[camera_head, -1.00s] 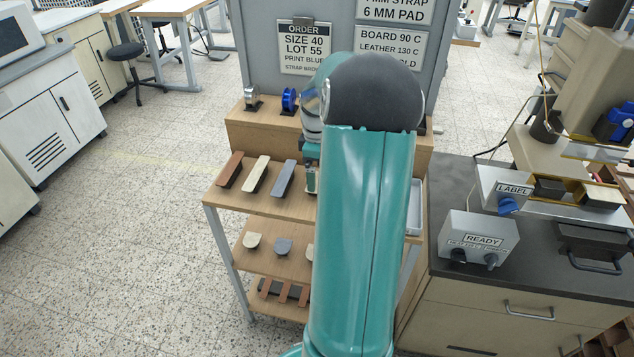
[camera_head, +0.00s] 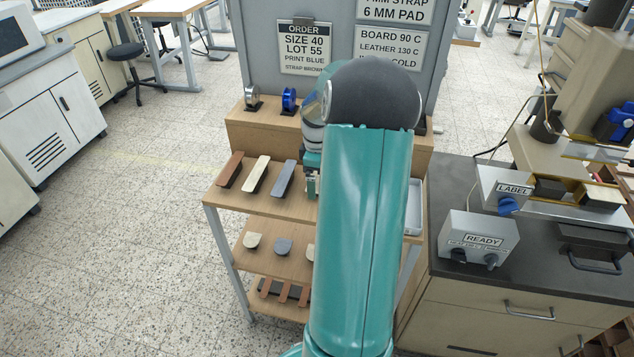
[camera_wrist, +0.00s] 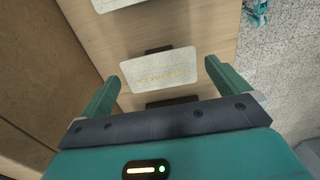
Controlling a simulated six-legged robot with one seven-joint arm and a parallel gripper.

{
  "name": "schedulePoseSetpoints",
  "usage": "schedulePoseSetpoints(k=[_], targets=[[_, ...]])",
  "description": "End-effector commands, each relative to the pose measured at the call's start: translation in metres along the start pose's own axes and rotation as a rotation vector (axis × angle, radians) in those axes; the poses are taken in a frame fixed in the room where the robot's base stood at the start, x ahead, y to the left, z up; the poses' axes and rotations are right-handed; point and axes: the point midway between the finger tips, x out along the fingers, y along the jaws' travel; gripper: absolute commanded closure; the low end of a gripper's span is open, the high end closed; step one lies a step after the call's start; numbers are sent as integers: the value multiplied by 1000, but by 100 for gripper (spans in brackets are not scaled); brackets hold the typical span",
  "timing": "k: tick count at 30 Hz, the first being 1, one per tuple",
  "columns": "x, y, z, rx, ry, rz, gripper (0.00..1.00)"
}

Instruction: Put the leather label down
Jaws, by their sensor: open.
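A pale grey label (camera_wrist: 160,72) with faint gold lettering, which I take to be the leather label, shows in the wrist view. It lies over dark supports on the wooden shelf top (camera_wrist: 215,35). My gripper (camera_wrist: 161,70) is open, with one teal finger on each side of the label. The left finger is close to its edge, and I cannot tell if they touch. In the head view my gripper (camera_head: 312,184) is low at the upper shelf, mostly hidden behind my arm, and the label is hidden there.
Brown, cream and grey strips (camera_head: 283,179) lie left of my gripper on the shelf unit (camera_head: 222,200). Blue and silver spools (camera_head: 289,99) stand behind. A lower shelf holds small pads (camera_head: 283,246). A bench with a READY box (camera_head: 478,238) and a press stands at right.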

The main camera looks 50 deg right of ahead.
Motion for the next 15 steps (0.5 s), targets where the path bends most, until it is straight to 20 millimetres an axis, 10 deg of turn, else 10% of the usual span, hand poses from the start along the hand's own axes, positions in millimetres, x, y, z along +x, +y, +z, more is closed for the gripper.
schedulePoseSetpoints(k=[6, 12, 15], targets=[[0, 0, 0, 0, 0, 0, 2], [0, 0, 0, 0, 0, 0, 40], [0, 0, 0, 0, 0, 0, 40]])
